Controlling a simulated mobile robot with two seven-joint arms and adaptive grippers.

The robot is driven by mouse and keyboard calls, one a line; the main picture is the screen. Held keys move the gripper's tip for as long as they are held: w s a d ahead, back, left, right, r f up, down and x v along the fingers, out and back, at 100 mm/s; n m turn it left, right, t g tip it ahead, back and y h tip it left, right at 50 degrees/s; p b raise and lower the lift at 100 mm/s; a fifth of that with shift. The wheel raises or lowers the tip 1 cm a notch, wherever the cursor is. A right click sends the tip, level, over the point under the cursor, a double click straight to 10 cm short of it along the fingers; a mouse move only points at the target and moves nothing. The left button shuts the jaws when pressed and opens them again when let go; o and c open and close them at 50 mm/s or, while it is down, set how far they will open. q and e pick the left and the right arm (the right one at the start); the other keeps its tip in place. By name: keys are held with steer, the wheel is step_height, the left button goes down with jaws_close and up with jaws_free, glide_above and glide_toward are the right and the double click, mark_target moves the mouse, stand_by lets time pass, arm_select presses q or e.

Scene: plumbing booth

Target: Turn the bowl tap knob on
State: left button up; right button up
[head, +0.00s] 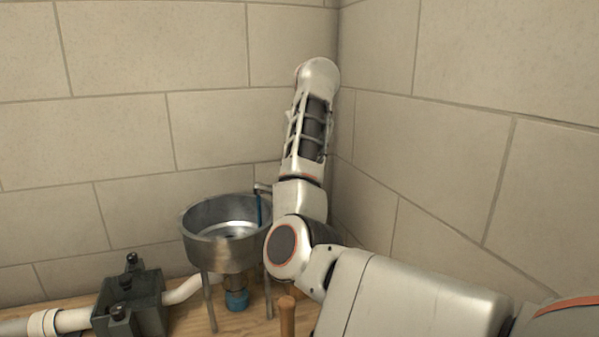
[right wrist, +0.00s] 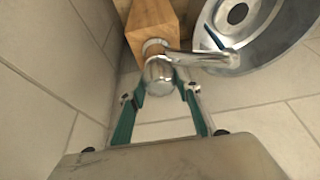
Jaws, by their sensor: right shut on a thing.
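The metal bowl (head: 222,252) stands on legs on the wooden surface, left of my right arm. It also shows at the top right of the right wrist view (right wrist: 285,40). The chrome tap spout (right wrist: 205,60) reaches over the bowl from a wooden block (right wrist: 152,22). The round chrome tap knob (right wrist: 160,72) sits between the green-sided fingers of my right gripper (right wrist: 163,88), which is shut on it. In the head view my right arm hides the gripper and knob; only a bit of the spout (head: 263,187) shows. My left gripper is in neither view.
A dark clamp-like block (head: 130,303) holds a white pipe (head: 70,320) at the lower left. A wooden handle (head: 287,318) stands near my arm. Tiled walls (head: 450,130) meet in a corner close to my right arm.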

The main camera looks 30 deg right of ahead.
steer(key=shift+r+n+y+p, duration=0.15)
steer(key=shift+n+y+p, duration=0.25)
steer(key=shift+n, duration=0.5)
steer(key=shift+n+y+p, duration=0.3)
steer(key=shift+n+p, duration=0.3)
steer(key=shift+n, duration=0.3)
steer(key=n+y+p, duration=0.1)
steer(key=n+p, duration=0.2)
steer(key=n, duration=0.1)
steer(key=shift+y+p, duration=0.3)
steer(key=shift+p, duration=0.05)
steer(key=shift+n+g+y+p, duration=0.3)
steer(key=shift+n+p, duration=0.45)
steer(key=shift+n, duration=0.25)
steer(key=shift+f+n+p, duration=0.2)
steer(key=shift+n+p, duration=0.25)
steer(key=shift+n, duration=0.15)
